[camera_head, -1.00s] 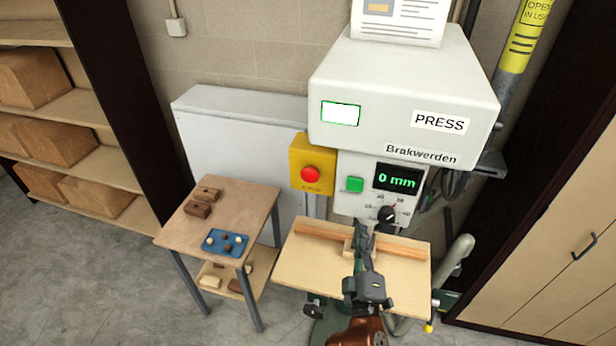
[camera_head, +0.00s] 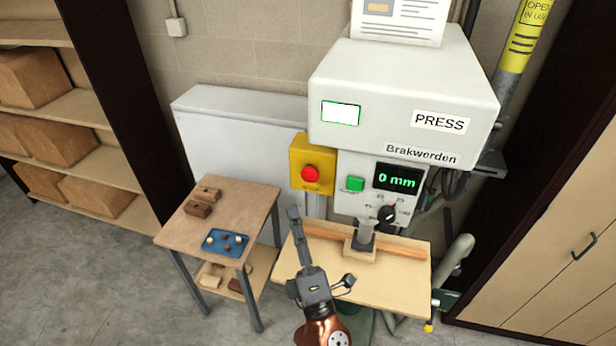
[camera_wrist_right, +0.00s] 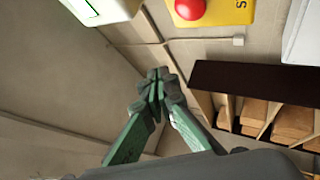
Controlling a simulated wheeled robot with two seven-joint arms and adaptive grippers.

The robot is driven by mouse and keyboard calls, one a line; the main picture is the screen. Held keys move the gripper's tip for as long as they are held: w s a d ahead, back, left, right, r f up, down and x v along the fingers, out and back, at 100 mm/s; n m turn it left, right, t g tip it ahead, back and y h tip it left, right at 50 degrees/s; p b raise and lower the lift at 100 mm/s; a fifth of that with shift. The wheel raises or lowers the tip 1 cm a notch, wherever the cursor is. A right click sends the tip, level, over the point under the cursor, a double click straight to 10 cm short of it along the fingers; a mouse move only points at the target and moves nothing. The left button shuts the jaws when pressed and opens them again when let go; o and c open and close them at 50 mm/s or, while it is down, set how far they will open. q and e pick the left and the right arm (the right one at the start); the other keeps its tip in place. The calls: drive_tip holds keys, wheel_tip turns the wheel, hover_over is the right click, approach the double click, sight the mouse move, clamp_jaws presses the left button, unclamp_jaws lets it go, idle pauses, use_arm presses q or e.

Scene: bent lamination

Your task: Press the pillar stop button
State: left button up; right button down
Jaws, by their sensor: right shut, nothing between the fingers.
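The stop button is a red knob (camera_head: 310,174) on a yellow box (camera_head: 299,152) mounted on the left side of the press. In the right wrist view the red knob (camera_wrist_right: 190,8) and its yellow plate (camera_wrist_right: 240,12) show at the top edge, partly cut off. My right gripper (camera_head: 293,213) is shut and empty. In the head view its tips appear below and slightly left of the button, apart from it, over the left end of the press table. In the right wrist view its closed fingertips (camera_wrist_right: 157,80) sit below the red knob. My left gripper is not in view.
The press (camera_head: 400,95) has a green button (camera_head: 355,184), a display reading 0 mm (camera_head: 398,178) and a dial (camera_head: 387,213). A wooden press table (camera_head: 390,275) lies below. A side table (camera_head: 250,200) with a blue tray (camera_head: 226,243) stands left. Shelves (camera_head: 85,105) stand further left.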

approach(304, 173)
drive_tip(key=shift+s+a+r+x, duration=0.1)
drive_tip(key=shift+a+x, duration=0.05)
drive_tip(key=shift+x, duration=0.75)
drive_tip(key=shift+s+a+r+x, duration=0.1)
drive_tip(key=shift+x, duration=0.8)
drive_tip(key=shift+s+a+r+x, duration=0.1)
drive_tip(key=shift+a+x, duration=0.05)
drive_tip(key=shift+x, duration=0.75)
drive_tip(key=shift+w, duration=0.1)
drive_tip(key=shift+w+d, duration=0.1)
drive_tip(key=shift+w, duration=0.2)
drive_tip(key=shift+w+d, duration=0.2)
drive_tip(key=shift+w, duration=0.3)
drive_tip(key=shift+s, duration=0.1)
drive_tip(key=shift+s+a, duration=0.3)
drive_tip(key=shift+s, duration=0.55)
drive_tip(key=shift+s+a, duration=0.25)
drive_tip(key=shift+s, duration=0.55)
drive_tip(key=shift+s+a, duration=0.3)
drive_tip(key=shift+s, duration=0.5)
drive_tip(key=shift+s+a, duration=0.25)
drive_tip(key=shift+s, duration=0.5)
